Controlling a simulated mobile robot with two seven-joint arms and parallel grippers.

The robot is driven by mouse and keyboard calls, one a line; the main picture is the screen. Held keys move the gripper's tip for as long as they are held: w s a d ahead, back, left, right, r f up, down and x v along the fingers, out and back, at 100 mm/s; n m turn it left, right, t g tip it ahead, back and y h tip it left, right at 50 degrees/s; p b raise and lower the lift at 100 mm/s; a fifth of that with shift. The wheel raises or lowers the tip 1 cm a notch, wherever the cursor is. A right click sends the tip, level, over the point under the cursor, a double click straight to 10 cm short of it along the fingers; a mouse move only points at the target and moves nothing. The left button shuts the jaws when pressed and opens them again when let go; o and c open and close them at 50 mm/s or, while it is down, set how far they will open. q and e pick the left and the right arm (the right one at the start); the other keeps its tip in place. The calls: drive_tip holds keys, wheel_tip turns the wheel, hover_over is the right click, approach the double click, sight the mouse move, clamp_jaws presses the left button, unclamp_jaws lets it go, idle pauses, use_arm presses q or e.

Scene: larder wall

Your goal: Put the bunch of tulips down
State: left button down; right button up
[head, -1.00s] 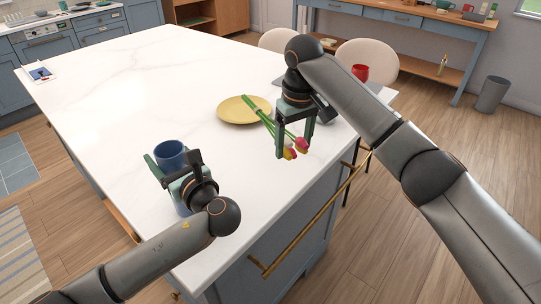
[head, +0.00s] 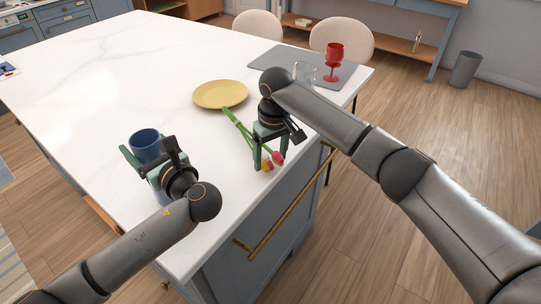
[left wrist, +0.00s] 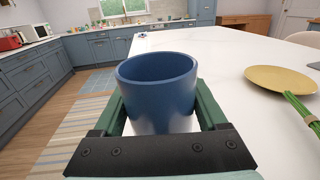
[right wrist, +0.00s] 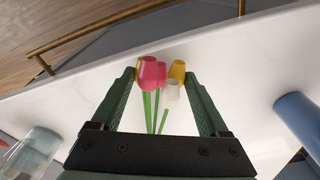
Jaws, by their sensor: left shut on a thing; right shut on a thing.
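The bunch of tulips (head: 239,127) has green stems and pink, yellow and white blooms. My right gripper (head: 268,160) is shut on it near the worktop's front edge. In the right wrist view the blooms (right wrist: 153,74) show between the fingers. The stem ends reach the near rim of the yellow plate (head: 221,94). Whether the bunch touches the worktop (head: 95,82) is hard to tell. My left gripper (head: 148,160) is shut on a blue cup (head: 145,145), upright at the worktop's near left; the cup (left wrist: 158,90) fills the left wrist view between the fingers.
A grey mat (head: 300,66) at the right end holds a red goblet (head: 334,58) and a clear glass (head: 304,73), close behind my right arm. Two pale chairs (head: 342,36) stand behind. The worktop's middle and left are mostly clear.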

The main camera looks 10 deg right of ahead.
drive_tip(key=shift+f, duration=0.1)
drive_tip(key=o, duration=1.5)
drive_tip(key=r, duration=0.8)
drive_tip(key=s+r, duration=0.1)
drive_tip(key=r, duration=0.3)
drive_tip(key=shift+d+r, duration=0.15)
drive_tip(key=shift+d, duration=0.05)
use_arm(q)
unclamp_jaws()
